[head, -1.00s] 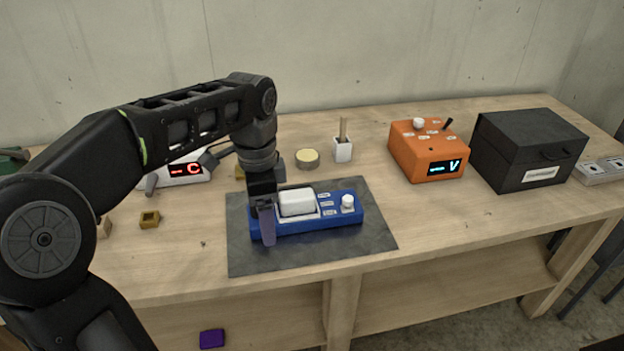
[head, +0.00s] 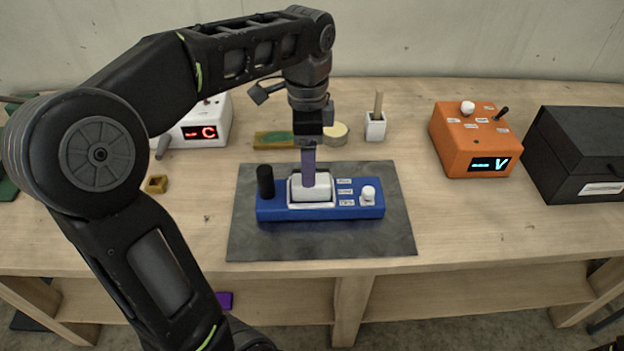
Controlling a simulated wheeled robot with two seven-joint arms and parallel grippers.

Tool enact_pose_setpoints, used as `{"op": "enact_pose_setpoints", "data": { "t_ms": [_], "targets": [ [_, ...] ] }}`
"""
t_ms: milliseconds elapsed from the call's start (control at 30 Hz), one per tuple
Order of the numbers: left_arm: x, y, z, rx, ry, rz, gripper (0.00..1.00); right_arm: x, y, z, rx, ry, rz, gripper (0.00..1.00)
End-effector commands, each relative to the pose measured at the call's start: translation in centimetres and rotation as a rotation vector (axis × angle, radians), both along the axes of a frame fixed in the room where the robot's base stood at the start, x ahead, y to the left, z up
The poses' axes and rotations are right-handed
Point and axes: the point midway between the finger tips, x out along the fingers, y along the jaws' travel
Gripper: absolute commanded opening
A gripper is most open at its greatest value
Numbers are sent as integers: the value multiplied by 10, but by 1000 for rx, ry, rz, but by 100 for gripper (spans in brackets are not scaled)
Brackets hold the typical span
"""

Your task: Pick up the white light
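The white light, a rounded white block (head: 322,193), sits in a white frame on the blue device (head: 345,211). The device lies on a dark grey mat (head: 270,240). A black cylinder (head: 265,182) stands at the device's left end and a white knob (head: 368,193) at its right end. My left gripper (head: 309,182) points down at the white light. Its purple-grey finger overlaps the top of the block in the picture. I see the fingers edge-on, so I cannot tell their gap or whether they touch the light. My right gripper is out of view.
An orange box (head: 465,150) with a "V" display and a black box (head: 580,160) stand to the right. A white device (head: 205,128) with a red display is at the back left. A white holder (head: 375,127) stands behind the mat. The table is clear right of the mat.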

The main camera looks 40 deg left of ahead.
Motion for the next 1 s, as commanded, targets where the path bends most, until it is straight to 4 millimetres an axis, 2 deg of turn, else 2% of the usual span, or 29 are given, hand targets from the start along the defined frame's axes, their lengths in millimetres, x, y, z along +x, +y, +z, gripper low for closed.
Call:
{"op": "enact_pose_setpoints", "data": {
  "t_ms": [100,433,800,1000],
  "targets": [
    [0,0,-9,0,0,1,75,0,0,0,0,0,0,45],
    [0,0,-12,-1,1,0,75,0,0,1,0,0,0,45],
    [0,-1,-58,0,2,0,75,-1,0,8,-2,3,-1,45],
    [1,-1,-61,0,-1,0,75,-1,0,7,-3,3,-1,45]
  ]
}}
